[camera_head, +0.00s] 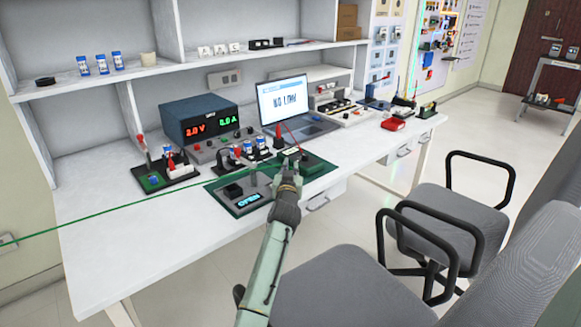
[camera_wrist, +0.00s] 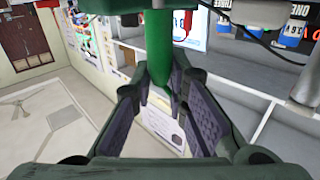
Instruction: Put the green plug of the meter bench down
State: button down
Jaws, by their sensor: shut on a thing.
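My gripper (camera_head: 289,168) is above the right part of a dark green board (camera_head: 222,198) on the white table. In the wrist view my gripper (camera_wrist: 170,95) is shut on the green plug (camera_wrist: 158,48), a smooth green rod with a rounded end between the fingers. In the head view the plug cannot be told apart from my gripper. A thin green lead (camera_head: 120,207) runs from the left wall to the board area near my gripper. A blue meter box (camera_head: 198,122) with red and green digits stands behind the board. Contact between plug and board cannot be told.
A laptop (camera_head: 288,103) stands behind my gripper. A black stand with a red-handled lever (camera_head: 143,155) is left of the board. Grey chairs (camera_head: 440,215) are at the right. The table's front left (camera_head: 140,240) is clear except for the lead over it.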

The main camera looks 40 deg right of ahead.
jog(key=shift+f, duration=0.25)
jog(key=c, duration=1.6)
grip_release()
jog(key=shift+r, duration=0.15)
jog(key=shift+r, duration=0.15)
